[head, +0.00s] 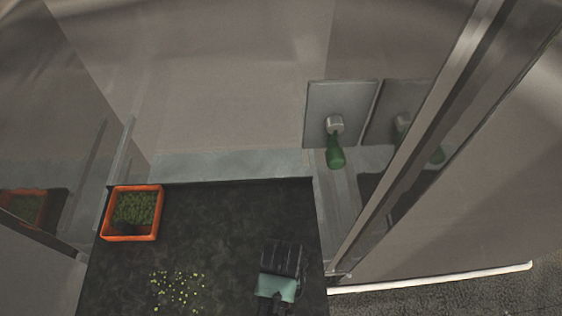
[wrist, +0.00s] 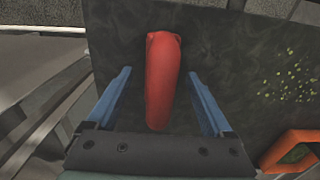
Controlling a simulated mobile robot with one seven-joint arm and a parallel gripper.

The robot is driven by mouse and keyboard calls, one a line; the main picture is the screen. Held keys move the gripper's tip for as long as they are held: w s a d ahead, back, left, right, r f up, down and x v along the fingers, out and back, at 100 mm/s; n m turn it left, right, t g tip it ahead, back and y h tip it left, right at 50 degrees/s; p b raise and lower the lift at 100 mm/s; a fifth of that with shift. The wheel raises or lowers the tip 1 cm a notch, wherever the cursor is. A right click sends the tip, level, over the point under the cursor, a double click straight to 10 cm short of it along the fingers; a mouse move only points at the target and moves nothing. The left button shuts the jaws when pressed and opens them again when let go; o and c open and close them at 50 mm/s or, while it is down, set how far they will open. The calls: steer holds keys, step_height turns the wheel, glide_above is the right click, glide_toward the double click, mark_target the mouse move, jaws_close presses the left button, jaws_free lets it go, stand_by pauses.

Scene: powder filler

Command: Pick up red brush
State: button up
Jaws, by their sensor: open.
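The red brush (wrist: 163,82) shows in the wrist view as a smooth, long red piece lying on the dark tabletop; I cannot make out bristles. My gripper (wrist: 160,73) is open, with one blue finger on each side of the red piece. There is a visible gap between each finger and the brush. In the head view my gripper (head: 282,258) is over the right side of the dark table, and the brush is hidden beneath it.
An orange square tub (head: 133,238) of green pellets stands at the dark table's (head: 215,225) back left corner. Loose green pellets (head: 177,291) lie at the front. A green-handled tool (head: 335,152) is on a grey panel (head: 342,100) at the right, beside a metal frame post.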

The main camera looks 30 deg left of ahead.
steer(key=shift+f, duration=1.3)
steer(key=shift+c, duration=0.3)
jaws_close()
